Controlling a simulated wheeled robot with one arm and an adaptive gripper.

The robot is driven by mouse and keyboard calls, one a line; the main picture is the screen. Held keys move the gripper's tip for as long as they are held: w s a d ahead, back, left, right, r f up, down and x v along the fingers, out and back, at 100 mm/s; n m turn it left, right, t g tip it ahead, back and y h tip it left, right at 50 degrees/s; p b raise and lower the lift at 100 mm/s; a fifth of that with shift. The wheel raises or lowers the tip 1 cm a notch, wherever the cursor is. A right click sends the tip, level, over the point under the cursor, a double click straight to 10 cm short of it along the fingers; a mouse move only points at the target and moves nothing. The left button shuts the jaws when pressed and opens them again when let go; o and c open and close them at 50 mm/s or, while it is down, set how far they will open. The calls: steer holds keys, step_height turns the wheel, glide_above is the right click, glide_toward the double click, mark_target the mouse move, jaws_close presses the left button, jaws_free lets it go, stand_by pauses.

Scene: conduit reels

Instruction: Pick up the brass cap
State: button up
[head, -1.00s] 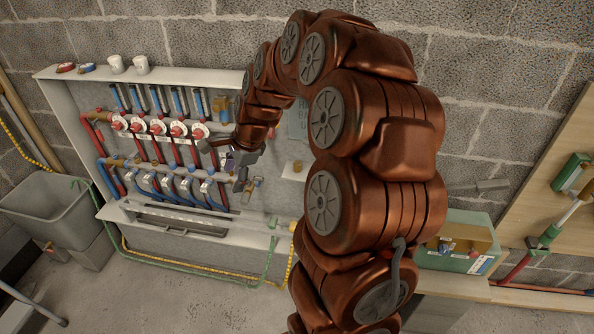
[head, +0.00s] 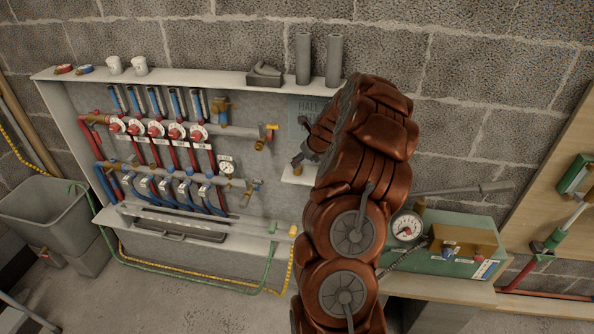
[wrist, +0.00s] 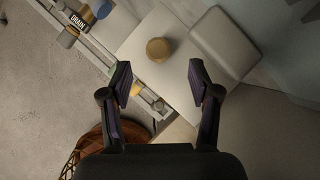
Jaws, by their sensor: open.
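The brass cap (wrist: 158,49) is a short, round, yellow-brown piece. In the wrist view it sits on a small white shelf (wrist: 148,78), just ahead of the gap between my fingers and not between them. My gripper (wrist: 159,82) is open and empty, with one finger on each side of the line to the cap. In the head view my gripper (head: 298,160) is over the small white shelf (head: 300,180), left of my arm. There the cap is too small and too covered by the gripper to tell clearly.
A manifold cabinet with red and blue pipes (head: 165,160) and a pressure gauge (head: 226,168) stands to the left. A green box (head: 450,240) stands on the bench at right.

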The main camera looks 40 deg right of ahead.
mark_target(298, 169)
steer(key=shift+x, duration=3.2)
steer(key=shift+w+a, duration=0.1)
jaws_close()
